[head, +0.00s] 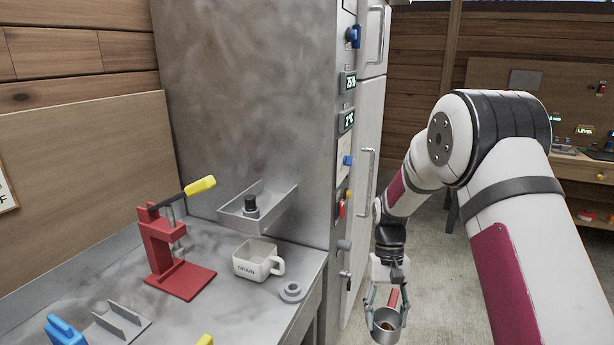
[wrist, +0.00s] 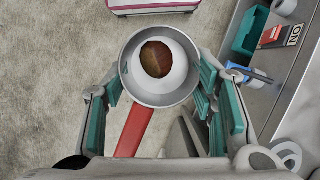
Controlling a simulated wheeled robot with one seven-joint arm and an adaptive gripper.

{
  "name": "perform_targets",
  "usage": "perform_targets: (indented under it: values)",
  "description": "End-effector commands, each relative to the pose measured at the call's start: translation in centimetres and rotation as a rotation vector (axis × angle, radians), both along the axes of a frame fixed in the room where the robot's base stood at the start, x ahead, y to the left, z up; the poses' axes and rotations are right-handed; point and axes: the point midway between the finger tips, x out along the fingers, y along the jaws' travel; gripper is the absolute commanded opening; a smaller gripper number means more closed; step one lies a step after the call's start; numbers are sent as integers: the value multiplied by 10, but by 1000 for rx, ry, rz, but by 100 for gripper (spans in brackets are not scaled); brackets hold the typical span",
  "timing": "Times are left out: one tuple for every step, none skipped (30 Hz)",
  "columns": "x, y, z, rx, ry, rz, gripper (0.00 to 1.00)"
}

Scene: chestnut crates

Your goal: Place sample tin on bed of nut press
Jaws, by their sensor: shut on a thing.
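The sample tin (head: 386,334) is a grey round metal cup with a red strip like a handle, held between the fingers of my gripper (head: 384,306). In the wrist view the tin (wrist: 160,99) shows its open top, a pale inside and something round and brown in it. My gripper is shut on the tin and hangs over the floor, right of the counter. The nut press (head: 160,240) is red with a yellow-tipped lever raised to the right, and stands on the counter at left. Its flat red bed (head: 190,282) looks empty.
A white mug (head: 250,262), a grey ring (head: 292,292) and a metal tray (head: 270,205) with a dark knob lie right of the press. A metal bracket (head: 122,320) and a blue object (head: 64,331) are in front. A tall metal cabinet (head: 250,90) stands behind.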

Motion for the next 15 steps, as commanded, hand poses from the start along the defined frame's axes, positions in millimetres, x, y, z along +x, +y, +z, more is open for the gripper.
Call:
perform_targets:
  values:
    - [4, -4, 0, -1, -2, 19, 22]
    - [6, -6, 0, 0, -2, 32, 22]
    - [8, -9, 0, -1, -1, 48, 22]
    - [10, -12, 0, -1, 0, 61, 22]
    - [10, -13, 0, 0, 0, 67, 22]
    - [9, -12, 0, 1, 1, 64, 22]
    - [9, -12, 0, 1, 1, 62, 22]
    - [9, -12, 0, 1, 2, 62, 22]
    - [9, -12, 0, 1, 2, 63, 22]
    - [9, -12, 0, 0, 2, 63, 22]
    - [9, -12, 0, 1, 2, 62, 22]
    - [9, -12, 0, 2, 2, 61, 22]
    - [9, -12, 0, 1, 2, 60, 22]
    - [9, -12, 0, 1, 2, 61, 22]
    - [9, -12, 0, 1, 2, 62, 22]
